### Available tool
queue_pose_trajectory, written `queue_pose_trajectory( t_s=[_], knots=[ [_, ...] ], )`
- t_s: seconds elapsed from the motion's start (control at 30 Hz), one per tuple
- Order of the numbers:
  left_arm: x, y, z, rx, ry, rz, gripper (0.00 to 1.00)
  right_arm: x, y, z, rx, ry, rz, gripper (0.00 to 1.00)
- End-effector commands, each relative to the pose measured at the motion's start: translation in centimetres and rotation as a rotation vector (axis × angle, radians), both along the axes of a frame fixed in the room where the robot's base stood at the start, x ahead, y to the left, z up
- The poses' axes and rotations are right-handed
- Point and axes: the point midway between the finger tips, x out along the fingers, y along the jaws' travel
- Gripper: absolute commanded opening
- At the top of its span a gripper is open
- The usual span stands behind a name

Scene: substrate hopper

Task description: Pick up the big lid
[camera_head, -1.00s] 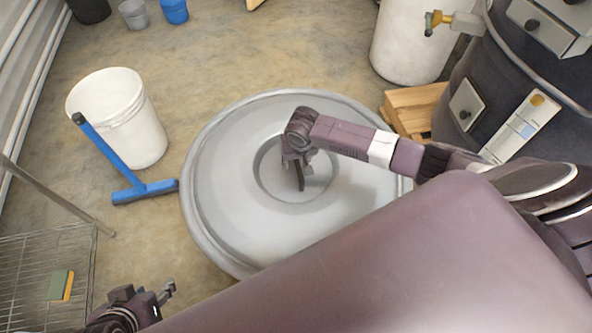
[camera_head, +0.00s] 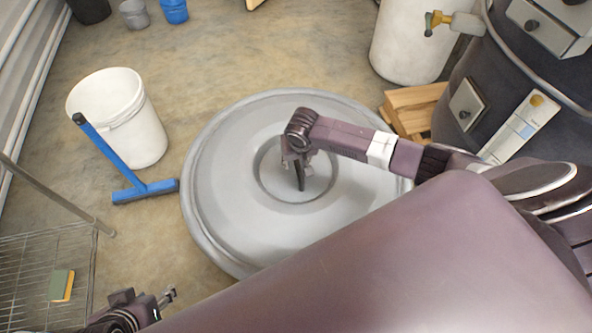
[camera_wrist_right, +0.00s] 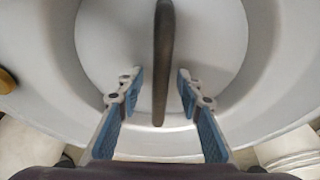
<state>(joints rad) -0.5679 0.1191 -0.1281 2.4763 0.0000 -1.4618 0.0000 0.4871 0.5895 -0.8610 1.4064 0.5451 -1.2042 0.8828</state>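The big lid (camera_head: 235,215) is a large round grey disc with a raised rim and a sunken round centre. A dark bar handle (camera_head: 300,180) crosses that centre. My right gripper (camera_head: 300,165) is over the centre of the lid at the handle. In the right wrist view the gripper (camera_wrist_right: 158,82) is open, with one blue-padded finger on each side of the handle (camera_wrist_right: 163,60) and a gap to both. The lid (camera_wrist_right: 105,40) fills most of that view. My left gripper (camera_head: 170,295) is at the lower left, away from the lid; its finger opening is too small to judge.
A white bucket (camera_head: 135,120) and a blue squeegee (camera_head: 145,188) stand left of the lid. A wooden pallet (camera_head: 412,105) and a dark hopper (camera_head: 465,60) are at the right.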

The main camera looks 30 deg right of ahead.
Motion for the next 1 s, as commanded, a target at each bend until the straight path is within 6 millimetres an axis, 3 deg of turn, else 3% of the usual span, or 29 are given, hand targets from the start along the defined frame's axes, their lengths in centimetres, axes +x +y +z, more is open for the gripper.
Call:
queue_pose_trajectory(
  t_s=[0.27, 0.57, 1.0],
  knots=[
    [-0.23, 0.06, -0.11, 0.002, 0.006, 0.000, 0.40, -0.01, 0.00, -0.02, 0.000, 0.000, 0.000, 0.32],
    [-0.23, 0.06, -0.11, 0.001, 0.006, -0.001, 0.40, -0.01, -0.01, -0.01, 0.000, 0.000, 0.000, 0.00],
    [-0.19, 0.03, -0.02, 0.001, 0.005, -0.001, 0.40, 0.34, 0.02, 0.39, 0.001, -0.008, 0.000, 0.00]
  ],
)
